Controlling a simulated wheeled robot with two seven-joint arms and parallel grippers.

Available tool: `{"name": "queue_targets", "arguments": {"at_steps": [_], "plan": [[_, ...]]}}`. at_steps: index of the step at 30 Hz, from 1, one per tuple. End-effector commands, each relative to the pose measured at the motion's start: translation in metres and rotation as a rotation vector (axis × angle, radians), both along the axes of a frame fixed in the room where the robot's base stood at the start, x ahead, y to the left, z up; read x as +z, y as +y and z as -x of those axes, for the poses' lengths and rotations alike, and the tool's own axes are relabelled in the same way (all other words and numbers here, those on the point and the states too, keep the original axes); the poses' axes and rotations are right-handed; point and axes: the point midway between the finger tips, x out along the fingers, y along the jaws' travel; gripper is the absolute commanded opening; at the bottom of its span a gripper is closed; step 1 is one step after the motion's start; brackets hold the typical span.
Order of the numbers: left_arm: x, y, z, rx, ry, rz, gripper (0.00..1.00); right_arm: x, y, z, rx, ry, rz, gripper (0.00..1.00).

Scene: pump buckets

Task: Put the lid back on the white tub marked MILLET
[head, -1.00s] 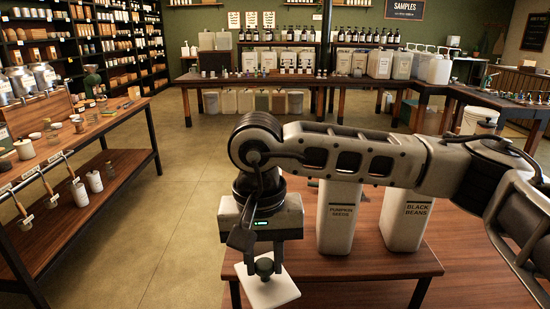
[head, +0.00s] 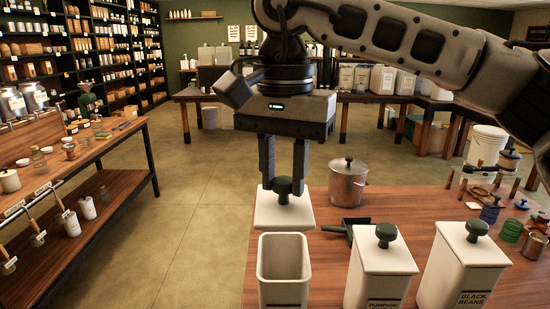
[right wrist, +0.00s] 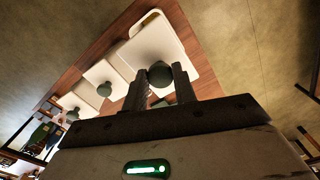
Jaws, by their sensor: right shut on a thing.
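My right gripper (head: 284,188) is shut on the dark green knob (head: 283,186) of a white square lid (head: 268,212). The gripper points down and the lid hangs below it, roughly level. An open white tub (head: 285,280) stands at the table's near left. Its label is out of sight, so I cannot read MILLET on it. In the head view the lid appears just behind the tub's back rim; I cannot tell the height gap. In the right wrist view the lid (right wrist: 140,55) and knob (right wrist: 160,74) lie between the fingers. My left gripper is not in view.
Lidded white tubs marked PUMPKIN (head: 375,270) and BLACK BEANS (head: 458,265) stand right of the open tub. A metal pot (head: 347,185) and a dark green scoop (head: 338,229) are behind. Small jars and a white bucket (head: 487,146) are at the right.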

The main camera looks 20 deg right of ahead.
Motion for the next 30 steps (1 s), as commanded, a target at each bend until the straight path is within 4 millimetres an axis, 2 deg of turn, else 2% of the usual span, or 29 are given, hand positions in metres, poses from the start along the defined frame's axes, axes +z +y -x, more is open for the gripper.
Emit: {"name": "queue_targets", "arguments": {"at_steps": [6,12,21,30], "plan": [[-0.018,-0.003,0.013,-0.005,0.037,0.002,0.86,-0.012,0.000,0.000,0.000,0.000,0.000,0.00],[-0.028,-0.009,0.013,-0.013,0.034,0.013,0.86,-0.031,0.000,0.000,0.001,0.000,0.001,0.00],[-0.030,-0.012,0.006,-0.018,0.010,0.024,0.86,-0.058,0.000,0.000,0.001,0.001,-0.001,0.00],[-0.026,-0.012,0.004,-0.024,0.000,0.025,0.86,-0.064,0.000,0.000,0.001,-0.001,-0.001,0.00]]}}
